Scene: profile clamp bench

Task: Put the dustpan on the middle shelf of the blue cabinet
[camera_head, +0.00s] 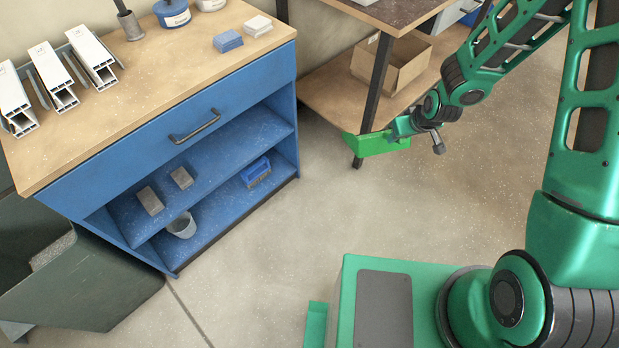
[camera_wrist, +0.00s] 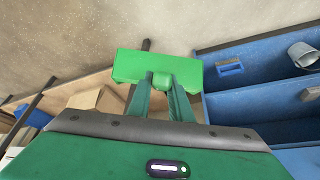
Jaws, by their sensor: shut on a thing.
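A green dustpan (camera_head: 375,144) is held in my gripper (camera_head: 408,129), out over the floor beside the table with the shelf. In the wrist view the dustpan (camera_wrist: 158,66) shows in front of my shut gripper (camera_wrist: 162,84). The blue cabinet (camera_head: 105,176) stands to the left, apart from the dustpan, with its front open below the drawer. Its middle shelf (camera_head: 222,153) bears two grey blocks (camera_head: 150,200) (camera_head: 181,178). The right part of that shelf is bare.
The cabinet's bottom shelf holds a grey bucket (camera_head: 182,226) and a blue brush-like thing (camera_head: 256,172). A cardboard box (camera_head: 394,66) sits on the other table's lower shelf. A dark bin (camera_head: 75,285) stands left. Floor between cabinet and my base is clear.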

